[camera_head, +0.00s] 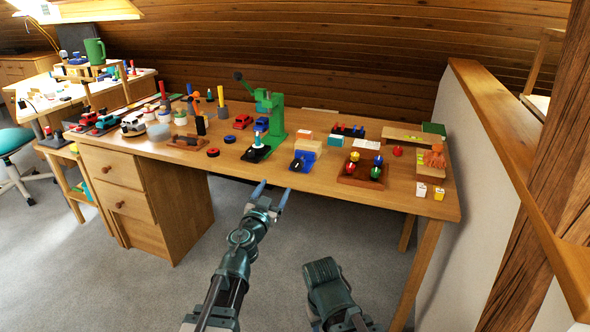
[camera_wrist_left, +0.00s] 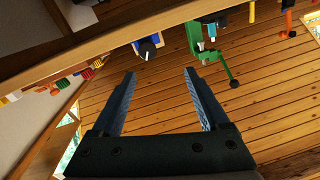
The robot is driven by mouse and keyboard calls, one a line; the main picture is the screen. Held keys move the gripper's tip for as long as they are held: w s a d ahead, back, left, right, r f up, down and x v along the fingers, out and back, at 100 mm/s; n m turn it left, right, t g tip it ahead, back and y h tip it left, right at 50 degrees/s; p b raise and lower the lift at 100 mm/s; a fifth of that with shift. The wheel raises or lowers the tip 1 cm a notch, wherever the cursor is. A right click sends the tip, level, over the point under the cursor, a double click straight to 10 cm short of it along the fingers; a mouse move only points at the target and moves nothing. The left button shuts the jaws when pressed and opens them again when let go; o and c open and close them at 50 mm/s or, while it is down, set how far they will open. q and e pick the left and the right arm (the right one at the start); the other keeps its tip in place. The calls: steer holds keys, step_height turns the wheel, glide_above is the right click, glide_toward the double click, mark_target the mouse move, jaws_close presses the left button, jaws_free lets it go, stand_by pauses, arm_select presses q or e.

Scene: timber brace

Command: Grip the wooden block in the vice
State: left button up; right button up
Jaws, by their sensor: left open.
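A blue vice (camera_head: 306,154) with a dark front part stands near the front edge of the wooden workbench (camera_head: 240,168). It also shows in the left wrist view (camera_wrist_left: 149,47), beyond the fingertips.
A green press (camera_head: 276,118) stands left of the vice. A brown tray (camera_head: 348,180) with coloured knobs is right of it. Red toy cars and tools fill the bench's left. A partition wall (camera_head: 475,180) bounds the right. Floor before the bench is clear.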

mark_target(296, 167)
arm_select(q)
steer(key=shift+d+f+m+g+h, duration=0.15)
steer(key=shift+d+m+g+h, duration=0.15)
steer(key=shift+d+m+h, duration=0.45)
steer(key=shift+a, duration=0.1)
steer(key=shift+n, duration=0.25)
steer(key=x, duration=1.3)
steer(key=shift+w, duration=0.35)
